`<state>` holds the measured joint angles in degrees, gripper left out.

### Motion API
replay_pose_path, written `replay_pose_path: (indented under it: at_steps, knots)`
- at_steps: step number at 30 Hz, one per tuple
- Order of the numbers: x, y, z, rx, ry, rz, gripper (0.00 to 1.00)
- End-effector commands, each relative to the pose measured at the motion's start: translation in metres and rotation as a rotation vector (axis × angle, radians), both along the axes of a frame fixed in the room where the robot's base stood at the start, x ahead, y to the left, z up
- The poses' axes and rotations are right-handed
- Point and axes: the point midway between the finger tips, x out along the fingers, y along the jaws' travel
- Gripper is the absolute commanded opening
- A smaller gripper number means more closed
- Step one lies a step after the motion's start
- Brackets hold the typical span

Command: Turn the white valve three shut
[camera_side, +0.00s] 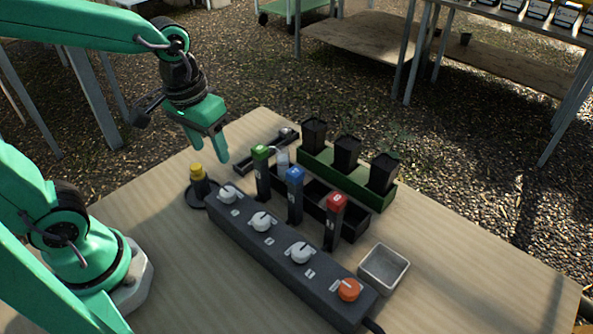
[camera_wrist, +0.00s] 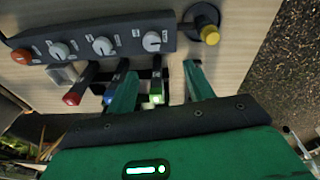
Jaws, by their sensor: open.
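A dark valve box (camera_side: 282,258) carries a row of three white valve knobs and one orange knob (camera_side: 349,290) at its near right end. The white knobs are the far left one (camera_side: 228,195), the middle one (camera_side: 262,222) and the one beside the orange knob (camera_side: 300,252). The labels are too small for me to read which is three, and I cannot tell each knob's setting. In the wrist view the box (camera_wrist: 125,28) runs along the top. My gripper (camera_side: 207,148) is open and empty, raised above the far left of the table, apart from every knob. Its fingers also show in the wrist view (camera_wrist: 161,70).
Green-, blue- and red-topped tubes (camera_side: 295,195) stand upright just behind the box. A green tray (camera_side: 383,203) with three black pots lies beyond. A yellow-topped post (camera_side: 197,173) stands left of the box, and a square grey dish (camera_side: 384,270) at right. The table's front right is clear.

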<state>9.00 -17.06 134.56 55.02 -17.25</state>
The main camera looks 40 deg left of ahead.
Motion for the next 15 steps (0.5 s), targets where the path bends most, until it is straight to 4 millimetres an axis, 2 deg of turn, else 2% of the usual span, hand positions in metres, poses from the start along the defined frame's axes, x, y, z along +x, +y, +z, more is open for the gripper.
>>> replay_pose_path:
  at_steps: [6,15]
  knots:
    - [0.008,-0.014,-0.021,0.012,0.099,0.035,0.52]
    - [0.010,-0.018,-0.028,0.018,0.131,0.053,0.52]
